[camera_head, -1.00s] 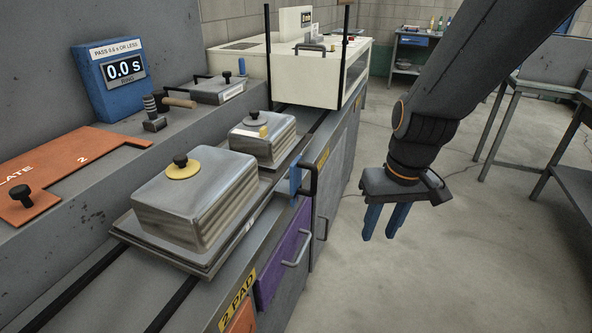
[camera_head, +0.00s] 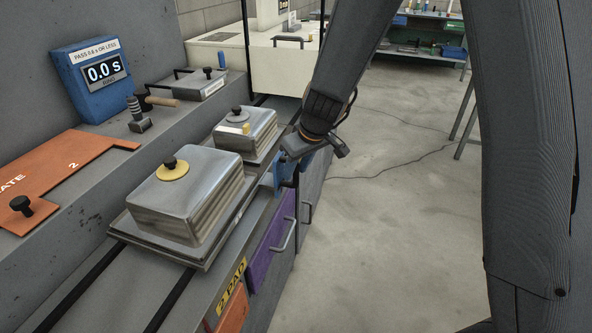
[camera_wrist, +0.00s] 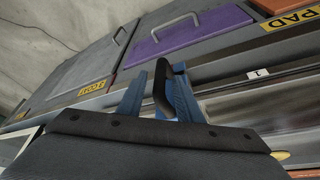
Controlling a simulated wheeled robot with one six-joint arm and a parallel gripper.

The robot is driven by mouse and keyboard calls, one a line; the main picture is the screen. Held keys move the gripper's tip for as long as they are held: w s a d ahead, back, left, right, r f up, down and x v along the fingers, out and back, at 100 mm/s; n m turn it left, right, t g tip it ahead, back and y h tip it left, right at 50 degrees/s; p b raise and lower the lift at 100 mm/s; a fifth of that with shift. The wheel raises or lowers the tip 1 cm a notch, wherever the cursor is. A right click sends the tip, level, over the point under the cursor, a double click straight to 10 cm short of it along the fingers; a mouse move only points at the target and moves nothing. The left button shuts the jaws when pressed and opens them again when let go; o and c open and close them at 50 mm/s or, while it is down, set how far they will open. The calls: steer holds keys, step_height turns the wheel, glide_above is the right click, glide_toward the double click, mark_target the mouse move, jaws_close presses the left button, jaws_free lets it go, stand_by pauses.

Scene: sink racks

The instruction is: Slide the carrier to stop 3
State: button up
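The carrier (camera_head: 150,243) is a flat metal plate on the bench's dark rails. In the wrist view the black handle (camera_wrist: 162,88) rises between the two blue fingers of my gripper (camera_wrist: 160,92). The fingers are apart, with a visible gap on the left of the handle. In the head view my gripper (camera_head: 304,158) is at the bracket, its fingertips partly hidden.
A blue timer (camera_head: 100,75) reads 0.0 s. An orange plate (camera_head: 65,175) marked 2 lies on the ledge. Yellow labels, including 2 PAD (camera_head: 232,287), mark the bench front. A purple drawer (camera_head: 273,255) sits below. A white machine (camera_head: 285,65) stands beyond. The floor at right is open.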

steer(key=shift+w+a+f, duration=0.1)
steer(key=shift+w+f, duration=0.1)
steer(key=shift+f, duration=0.35)
jaws_close()
